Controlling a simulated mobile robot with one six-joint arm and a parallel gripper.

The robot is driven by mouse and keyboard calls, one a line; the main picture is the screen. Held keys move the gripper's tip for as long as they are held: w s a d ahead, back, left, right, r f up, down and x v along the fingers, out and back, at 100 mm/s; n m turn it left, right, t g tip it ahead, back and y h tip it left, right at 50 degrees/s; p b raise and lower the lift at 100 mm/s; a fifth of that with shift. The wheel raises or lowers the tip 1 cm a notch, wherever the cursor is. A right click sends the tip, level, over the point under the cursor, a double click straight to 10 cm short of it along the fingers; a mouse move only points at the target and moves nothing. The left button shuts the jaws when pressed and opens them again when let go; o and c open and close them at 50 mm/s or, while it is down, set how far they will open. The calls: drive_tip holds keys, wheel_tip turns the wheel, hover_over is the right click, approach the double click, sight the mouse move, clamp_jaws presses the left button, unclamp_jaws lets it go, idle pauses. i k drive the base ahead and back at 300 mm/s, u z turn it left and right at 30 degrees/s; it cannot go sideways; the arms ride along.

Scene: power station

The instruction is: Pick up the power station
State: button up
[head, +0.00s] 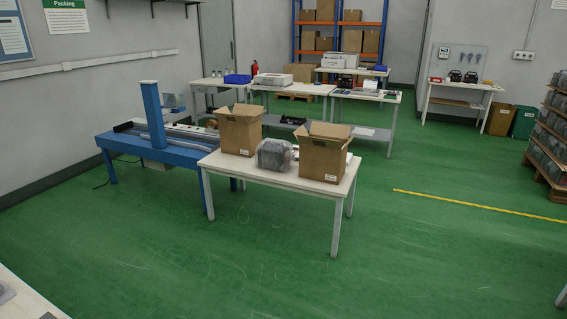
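A dark grey, rounded block that looks like the power station (274,155) stands on a white table (285,180) in the middle of the head view. It seems wrapped in clear plastic. It sits between two open cardboard boxes, one on its left (239,131) and one on its right (324,154). The table is some way off across the floor. My gripper is not in view.
Open green floor (230,255) lies before the table. A blue conveyor bench (150,150) stands close behind its left side. A table corner (25,300) shows at lower left. At right is a loaded pallet (545,180); similar wrapped blocks are stacked there.

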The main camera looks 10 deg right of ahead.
sight(271, 154)
drive_tip(key=z, duration=0.05)
drive_tip(key=i, duration=2.2)
drive_tip(key=u, duration=0.05)
